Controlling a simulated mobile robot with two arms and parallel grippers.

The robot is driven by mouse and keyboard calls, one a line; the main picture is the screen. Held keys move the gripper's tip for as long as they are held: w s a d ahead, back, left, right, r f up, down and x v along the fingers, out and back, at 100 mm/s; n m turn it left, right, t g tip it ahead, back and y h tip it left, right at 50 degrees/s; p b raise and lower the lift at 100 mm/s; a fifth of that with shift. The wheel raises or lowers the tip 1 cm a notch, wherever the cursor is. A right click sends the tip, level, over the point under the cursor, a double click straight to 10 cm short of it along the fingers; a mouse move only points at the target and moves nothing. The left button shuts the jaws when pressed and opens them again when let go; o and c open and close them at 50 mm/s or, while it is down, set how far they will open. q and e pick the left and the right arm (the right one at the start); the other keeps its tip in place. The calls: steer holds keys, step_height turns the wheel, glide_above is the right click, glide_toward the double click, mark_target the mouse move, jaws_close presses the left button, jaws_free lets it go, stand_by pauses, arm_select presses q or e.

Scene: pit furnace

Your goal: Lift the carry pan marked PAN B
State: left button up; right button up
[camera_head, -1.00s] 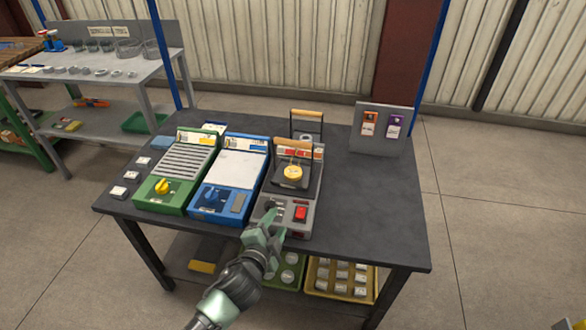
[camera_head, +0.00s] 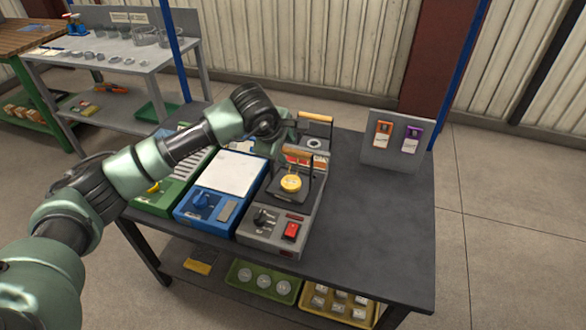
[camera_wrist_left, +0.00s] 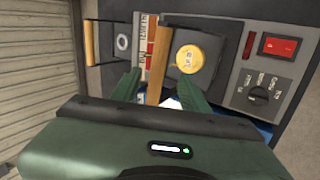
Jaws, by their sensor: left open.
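A dark carry pan (camera_head: 280,188) with an upright wooden handle (camera_head: 298,153) sits on the grey unit, holding a round yellow piece (camera_head: 291,183). A second pan (camera_head: 316,142) with a wooden handle (camera_head: 315,117) stands behind it. I cannot read which is marked PAN B. My left gripper (camera_wrist_left: 160,84) is open in the left wrist view, its fingers either side of the front pan's handle (camera_wrist_left: 158,62). Its arm comes over from the left in the head view, where the fingers are partly hidden. My right gripper is not in view.
The grey unit (camera_head: 262,241) has a black knob and red switch (camera_head: 290,231). A blue unit (camera_head: 207,211) and a green unit (camera_head: 155,203) stand to its left. A card stand (camera_head: 388,152) is at the back right. The table's right half (camera_head: 370,225) is clear.

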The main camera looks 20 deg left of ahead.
mark_target(290, 151)
arm_select(q)
steer(key=shift+w+f, duration=0.2)
steer(key=shift+f, duration=0.2)
steer(key=x, duration=0.2)
steer(key=p+x, duration=0.1)
steer(key=x, duration=0.2)
steer(key=shift+w+d+f+p, duration=0.15)
steer(key=shift+w+d+p, duration=0.2)
steer(key=shift+w+f, duration=0.3)
steer(key=shift+f, duration=0.15)
jaws_close()
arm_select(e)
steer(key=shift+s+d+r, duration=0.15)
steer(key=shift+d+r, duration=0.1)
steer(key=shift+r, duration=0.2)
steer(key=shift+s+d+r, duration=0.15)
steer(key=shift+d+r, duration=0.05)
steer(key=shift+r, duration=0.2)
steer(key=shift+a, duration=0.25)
arm_select(q)
steer(key=shift+r, duration=0.1)
